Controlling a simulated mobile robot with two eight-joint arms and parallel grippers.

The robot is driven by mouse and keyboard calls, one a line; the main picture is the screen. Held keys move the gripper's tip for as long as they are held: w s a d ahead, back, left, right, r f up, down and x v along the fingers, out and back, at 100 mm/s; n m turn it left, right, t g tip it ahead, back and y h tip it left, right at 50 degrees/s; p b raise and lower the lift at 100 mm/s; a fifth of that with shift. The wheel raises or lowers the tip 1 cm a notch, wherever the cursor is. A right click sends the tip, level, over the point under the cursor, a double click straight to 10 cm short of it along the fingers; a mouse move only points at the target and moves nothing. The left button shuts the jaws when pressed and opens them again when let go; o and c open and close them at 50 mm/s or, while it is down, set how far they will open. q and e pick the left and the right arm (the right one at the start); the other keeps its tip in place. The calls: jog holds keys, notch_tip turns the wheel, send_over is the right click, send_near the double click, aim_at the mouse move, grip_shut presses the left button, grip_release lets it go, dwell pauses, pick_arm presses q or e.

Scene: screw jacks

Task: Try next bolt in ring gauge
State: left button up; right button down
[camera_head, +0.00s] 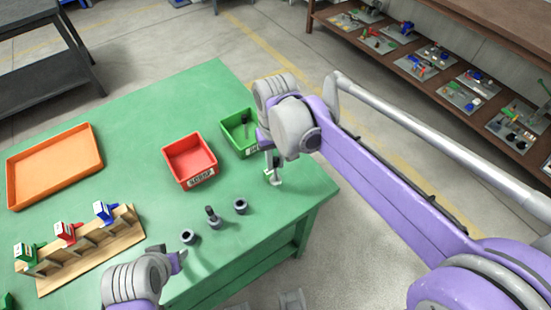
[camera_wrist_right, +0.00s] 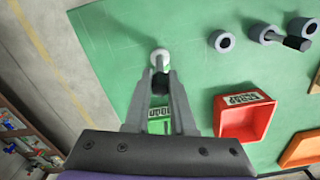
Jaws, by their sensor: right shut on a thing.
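My right gripper (camera_head: 272,166) is over the table's right corner, shut on a small dark thing (camera_wrist_right: 160,84), apparently a bolt, mostly hidden between the fingers. A small pale stand-like piece, apparently the ring gauge (camera_head: 276,180), is just below the fingertips; the right wrist view shows its pale round top (camera_wrist_right: 160,57) just past them. I cannot tell whether they touch. Three dark grey round holders stand in a row: left (camera_head: 188,237), middle, and right (camera_head: 240,206). A dark bolt (camera_head: 210,213) stands in the middle one. My left gripper (camera_head: 178,260) is near the front edge; its jaws are unclear.
A red bin labelled scrap (camera_head: 190,160) and a green bin (camera_head: 238,132) with a dark bolt inside stand behind the holders. An orange tray (camera_head: 55,168) and a wooden rack (camera_head: 85,252) with green, red and blue pieces are at left. The table's middle (camera_head: 130,180) is clear.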

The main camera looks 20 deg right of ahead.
pick_arm(q)
jog(key=shift+s+f+b, duration=0.15)
jog(key=shift+f+b, duration=0.65)
jog(key=shift+f, duration=0.15)
pick_arm(e)
jog(key=shift+f, duration=1.45)
pick_arm(q)
jog(key=shift+f, duration=0.1)
pick_arm(e)
jog(key=shift+f, duration=0.15)
pick_arm(q)
jog(key=shift+w+r+p, duration=0.25)
jog(key=shift+r+p, duration=0.9)
jog(key=shift+r, duration=0.2)
jog(key=shift+w+r+p, duration=0.25)
jog(key=shift+r+p, duration=0.9)
jog(key=shift+r, duration=0.15)
pick_arm(e)
jog(key=shift+r, duration=3.3)
